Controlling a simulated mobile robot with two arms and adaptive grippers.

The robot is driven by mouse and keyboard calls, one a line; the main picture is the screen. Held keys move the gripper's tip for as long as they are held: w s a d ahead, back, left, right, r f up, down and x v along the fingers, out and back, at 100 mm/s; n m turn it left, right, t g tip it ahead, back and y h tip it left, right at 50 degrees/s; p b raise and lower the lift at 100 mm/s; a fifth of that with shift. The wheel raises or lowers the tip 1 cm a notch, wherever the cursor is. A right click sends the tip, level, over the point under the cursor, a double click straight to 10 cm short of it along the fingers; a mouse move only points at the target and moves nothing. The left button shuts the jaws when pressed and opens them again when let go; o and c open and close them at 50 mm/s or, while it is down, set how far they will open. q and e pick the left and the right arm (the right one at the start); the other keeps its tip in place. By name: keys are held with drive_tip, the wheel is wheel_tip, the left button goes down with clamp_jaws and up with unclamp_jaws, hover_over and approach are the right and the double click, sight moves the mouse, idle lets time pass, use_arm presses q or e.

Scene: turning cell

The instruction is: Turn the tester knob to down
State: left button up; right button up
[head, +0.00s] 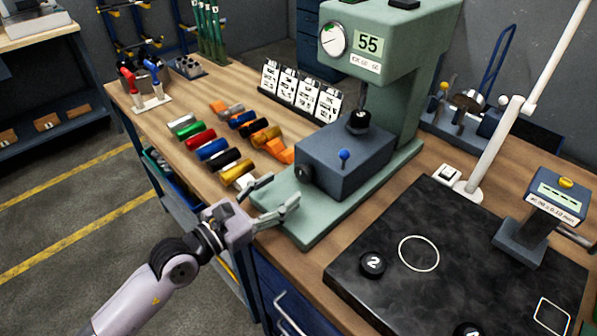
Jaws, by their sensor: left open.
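The tester (400,62) is a pale green machine on the wooden bench, with a round dial and a display reading 55. A dark grey block (345,165) sits on its base. A black round knob (304,174) is on the block's left end; its setting is too small to read. My left gripper (284,189) is open and empty, over the base's front left corner. Its fingers point toward the knob, slightly apart from it in the picture. My right gripper is out of view.
Several coloured cylinders (212,149) lie left of the tester, close to my left gripper. Label cards (300,92) stand behind them. A black stone plate (440,255) with a gauge stand (540,210) and a black weight marked 2 (372,264) is at right.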

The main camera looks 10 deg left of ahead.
sight(301, 177)
use_arm(q)
drive_tip(key=p+x, duration=0.1)
drive_tip(key=x, duration=0.4)
drive_tip(key=shift+w+r, duration=0.1)
drive_tip(key=shift+w, duration=0.05)
drive_tip(key=shift+w+d, duration=0.3)
drive_tip(key=shift+w, duration=0.05)
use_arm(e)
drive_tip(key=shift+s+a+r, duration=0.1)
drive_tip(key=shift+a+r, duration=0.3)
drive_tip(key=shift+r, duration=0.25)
use_arm(q)
drive_tip(key=shift+c, duration=0.5)
drive_tip(key=c, duration=1)
drive_tip(key=shift+n+p, duration=0.35)
drive_tip(key=shift+n, duration=0.35)
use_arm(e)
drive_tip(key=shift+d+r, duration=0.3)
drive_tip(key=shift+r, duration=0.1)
